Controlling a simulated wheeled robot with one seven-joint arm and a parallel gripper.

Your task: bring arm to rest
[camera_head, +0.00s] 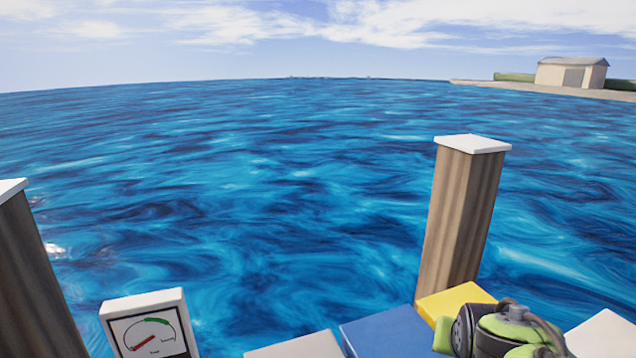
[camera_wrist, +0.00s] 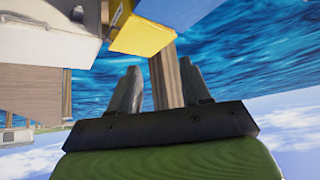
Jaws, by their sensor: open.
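My gripper (camera_wrist: 160,64) shows in the wrist view with its two grey fingers apart and nothing between them. A wooden post (camera_wrist: 166,82) and blue water lie behind the gap, and the gripper does not appear to touch them. Part of my green and black arm shows at the lower right of the head view, in front of the yellow box (camera_head: 455,300). The fingers cannot be made out there. The wrist view is upside down, with the sky at its lower edge.
A blue box (camera_head: 385,332) and a pale box (camera_head: 298,346) stand at the bottom edge. A white gauge (camera_head: 150,325) stands at the lower left. Wooden posts rise at the left (camera_head: 25,275) and right (camera_head: 462,215). Open water lies beyond, with a small building (camera_head: 570,73) far off.

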